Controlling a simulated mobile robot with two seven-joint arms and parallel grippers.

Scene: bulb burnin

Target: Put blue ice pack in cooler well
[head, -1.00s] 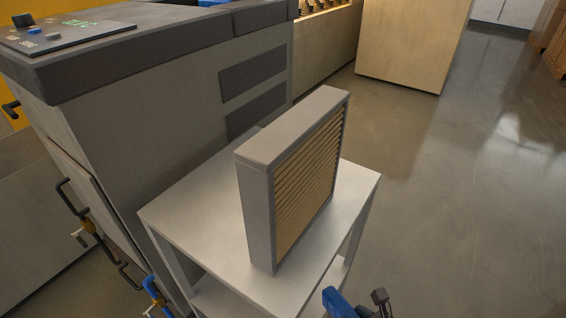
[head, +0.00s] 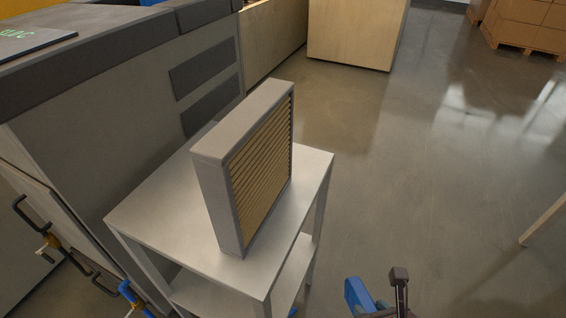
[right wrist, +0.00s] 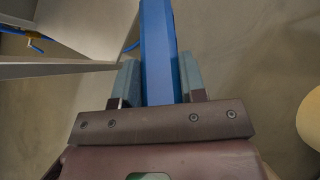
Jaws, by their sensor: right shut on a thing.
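My right gripper (right wrist: 160,84) is shut on the blue ice pack (right wrist: 157,45). In the right wrist view the pack is a long, flat blue bar standing out between the two fingers. In the head view the blue pack (head: 356,294) shows at the bottom edge, beside the dark parts of my right gripper (head: 385,302), over the floor in front of the small table. Most of the pack and gripper is cut off there. My left gripper is not in view. I cannot make out the cooler well in these frames.
A grey-framed filter with tan pleats (head: 262,165) stands upright on a pale metal table (head: 150,213). A large grey machine (head: 95,120) with handles stands at left. A wooden cabinet (head: 352,35) and stacked boxes (head: 525,22) are farther back. The floor at right is mostly clear.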

